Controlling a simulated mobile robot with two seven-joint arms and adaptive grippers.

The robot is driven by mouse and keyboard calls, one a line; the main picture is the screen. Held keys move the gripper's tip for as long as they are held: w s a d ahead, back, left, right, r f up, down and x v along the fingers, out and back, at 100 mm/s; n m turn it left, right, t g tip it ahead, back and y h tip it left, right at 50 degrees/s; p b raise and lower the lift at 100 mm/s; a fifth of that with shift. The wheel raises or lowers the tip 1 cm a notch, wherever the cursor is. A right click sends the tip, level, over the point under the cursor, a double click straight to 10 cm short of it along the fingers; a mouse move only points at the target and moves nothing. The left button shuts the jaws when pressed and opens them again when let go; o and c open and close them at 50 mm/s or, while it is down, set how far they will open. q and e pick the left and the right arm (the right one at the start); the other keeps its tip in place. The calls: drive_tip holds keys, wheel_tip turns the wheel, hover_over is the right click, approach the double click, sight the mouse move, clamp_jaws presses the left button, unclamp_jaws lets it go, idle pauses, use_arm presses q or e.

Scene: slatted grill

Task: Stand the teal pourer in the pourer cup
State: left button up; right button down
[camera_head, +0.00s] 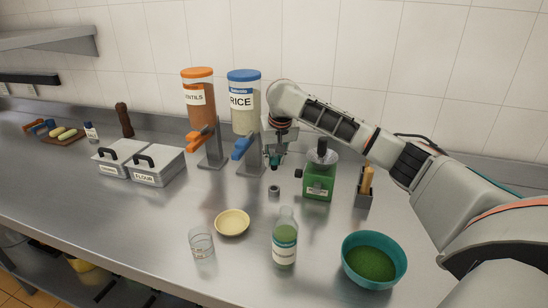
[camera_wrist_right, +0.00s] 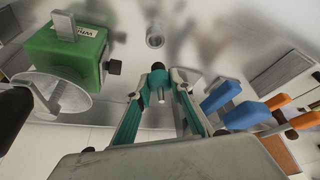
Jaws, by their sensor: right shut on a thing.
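The teal pourer (camera_wrist_right: 157,77) is held between the fingertips of my right gripper (camera_wrist_right: 158,90). Its black end faces away from the wrist and a short metal spout shows on the near side. In the head view my right gripper (camera_head: 275,157) hangs above the counter, and the pourer is small and partly hidden there. The pourer cup (camera_head: 274,190) is a small grey round holder standing on the counter just below and in front of the gripper. In the wrist view the cup (camera_wrist_right: 155,38) lies beyond the pourer, apart from it, with its round opening showing. My left gripper is out of view.
A green machine (camera_head: 318,182) stands right of the cup. The blue-topped rice dispenser (camera_head: 243,110) and orange lentils dispenser (camera_head: 199,105) stand left and behind. A bottle (camera_head: 285,240), yellow bowl (camera_head: 232,223), glass (camera_head: 201,243) and teal bowl (camera_head: 373,258) stand in front.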

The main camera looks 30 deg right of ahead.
sight(275, 170)
drive_tip(key=shift+f, duration=3.2)
drive_tip(key=shift+f, duration=1.4)
drive_tip(key=shift+r, duration=0.15)
drive_tip(key=shift+r, duration=0.85)
drive_tip(key=shift+s+f, duration=0.1)
drive_tip(key=shift+f, duration=0.9)
idle(0.3)
drive_tip(key=shift+r, duration=0.1)
drive_tip(key=shift+r, duration=0.9)
